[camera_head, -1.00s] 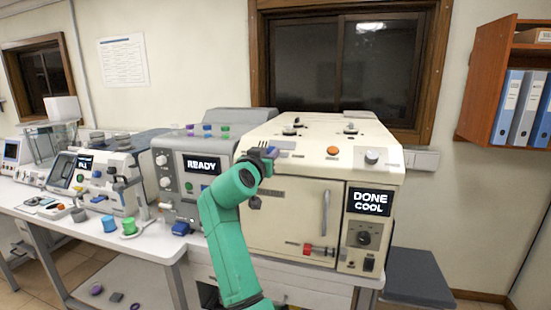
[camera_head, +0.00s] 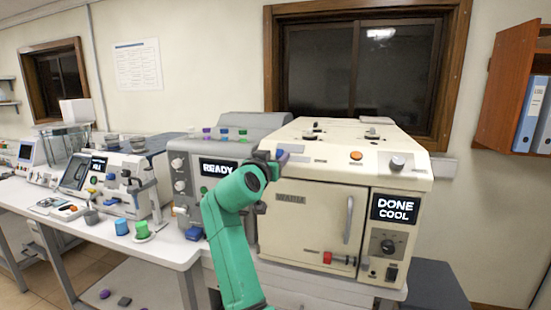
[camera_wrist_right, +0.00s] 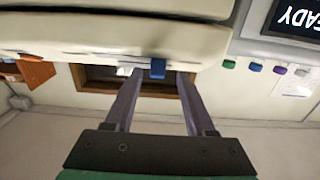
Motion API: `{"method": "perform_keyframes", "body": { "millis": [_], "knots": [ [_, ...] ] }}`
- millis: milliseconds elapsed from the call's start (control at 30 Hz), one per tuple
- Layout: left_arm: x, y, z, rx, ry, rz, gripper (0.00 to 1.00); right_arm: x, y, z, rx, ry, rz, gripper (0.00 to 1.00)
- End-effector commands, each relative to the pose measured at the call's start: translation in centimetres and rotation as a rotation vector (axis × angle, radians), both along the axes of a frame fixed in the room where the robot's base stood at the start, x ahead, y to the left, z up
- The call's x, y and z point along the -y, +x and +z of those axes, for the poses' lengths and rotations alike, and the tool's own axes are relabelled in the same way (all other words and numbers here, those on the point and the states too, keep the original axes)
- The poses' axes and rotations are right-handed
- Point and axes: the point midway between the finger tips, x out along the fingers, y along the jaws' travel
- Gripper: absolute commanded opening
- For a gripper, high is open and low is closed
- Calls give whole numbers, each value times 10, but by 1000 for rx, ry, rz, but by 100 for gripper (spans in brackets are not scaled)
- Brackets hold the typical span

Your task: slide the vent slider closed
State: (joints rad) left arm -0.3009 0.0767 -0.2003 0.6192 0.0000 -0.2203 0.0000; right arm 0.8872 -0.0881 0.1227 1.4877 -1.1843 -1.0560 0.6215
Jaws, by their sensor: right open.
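The cream oven (camera_head: 285,225) stands right of centre with its door shut. A small blue tab (camera_head: 283,156) projects at the upper left of its front edge and looks like the vent slider; its track is too small to read. My right gripper (camera_head: 268,158) is at this corner, beside the tab, its fingers partly hidden by the green wrist. In the right wrist view, my right gripper (camera_wrist_right: 152,78) is open, and the blue tab (camera_wrist_right: 158,68) appears between its two fingertips, nearer one finger. I cannot tell if they touch. My left gripper is out of view.
A red knob (camera_head: 328,258) and a vertical door handle (camera_head: 349,220) stick out of the oven front. The grey READY instrument (camera_head: 195,165) stands close on the left, with coloured caps on top. Cups and other instruments crowd the bench further left.

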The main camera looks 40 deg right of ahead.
Motion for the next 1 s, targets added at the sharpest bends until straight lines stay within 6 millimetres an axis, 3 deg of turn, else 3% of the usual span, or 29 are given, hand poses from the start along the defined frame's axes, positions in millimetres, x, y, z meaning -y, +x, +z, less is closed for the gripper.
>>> {"method": "perform_keyframes", "body": {
  "millis": [300, 500, 1000],
  "knots": [
    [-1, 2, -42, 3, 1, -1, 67, -74, -48, -8, 3, 3, 7, 55],
    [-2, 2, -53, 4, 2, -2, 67, -107, -71, -4, 0, 0, 5, 55],
    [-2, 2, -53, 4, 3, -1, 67, -113, -75, -1, -1, 1, 3, 55]
  ]
}}
